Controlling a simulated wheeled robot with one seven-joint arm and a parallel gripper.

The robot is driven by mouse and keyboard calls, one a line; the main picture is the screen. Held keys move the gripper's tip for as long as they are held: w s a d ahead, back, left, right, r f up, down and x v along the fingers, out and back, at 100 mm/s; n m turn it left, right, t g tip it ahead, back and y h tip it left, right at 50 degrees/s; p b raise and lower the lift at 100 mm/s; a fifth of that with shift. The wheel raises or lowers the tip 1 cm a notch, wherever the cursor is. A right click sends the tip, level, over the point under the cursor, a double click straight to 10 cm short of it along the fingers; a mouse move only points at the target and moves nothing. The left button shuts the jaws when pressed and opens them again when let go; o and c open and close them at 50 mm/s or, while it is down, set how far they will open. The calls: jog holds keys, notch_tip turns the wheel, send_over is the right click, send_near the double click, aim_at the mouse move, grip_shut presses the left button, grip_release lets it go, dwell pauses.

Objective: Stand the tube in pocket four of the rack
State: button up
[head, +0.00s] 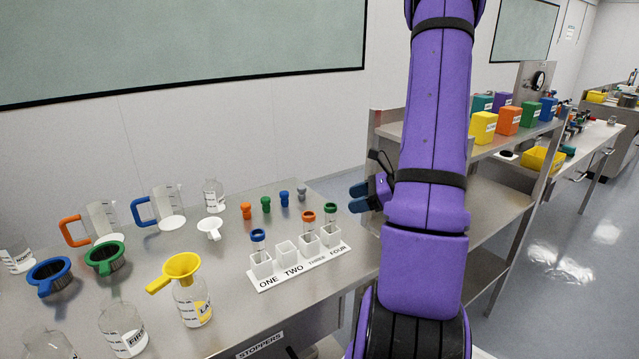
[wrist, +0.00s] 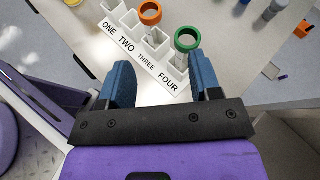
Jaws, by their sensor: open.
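The white rack (head: 302,266) lies on the steel bench, with pockets labelled ONE to FOUR; it also shows in the wrist view (wrist: 137,60). A clear tube with a green collar (head: 330,208) stands upright in pocket four; its collar shows in the wrist view (wrist: 187,39). A tube with an orange collar (head: 308,217) stands in pocket three. A tube with a blue collar (head: 258,236) stands in pocket one. Pocket two (head: 286,254) looks empty. My gripper (head: 357,197) is open and empty, with its blue fingers (wrist: 160,62) apart, just right of the green-collared tube in the head view.
Several coloured stoppers (head: 265,204) stand behind the rack. A steel shelf unit (head: 497,200) with coloured boxes is on the right, close to my arm.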

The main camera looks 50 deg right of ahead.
jog(key=a+r+n+g, duration=0.4)
jog(key=a+r+n, duration=0.3)
jog(key=a, duration=0.4)
jog(key=a+r+n+g, duration=0.4)
jog(key=a+r+n, duration=0.25)
jog(key=a, duration=0.35)
jog(key=s+a+r+n+t+h, duration=0.2)
jog(key=s+a+r+n+h, duration=0.5)
jog(key=n, duration=0.7)
jog(key=shift+s+a+r+n+t, duration=0.35)
jog(key=shift+s+a+r, duration=0.6)
jog(key=shift+s+a, duration=0.95)
jog(key=shift+w, duration=0.15)
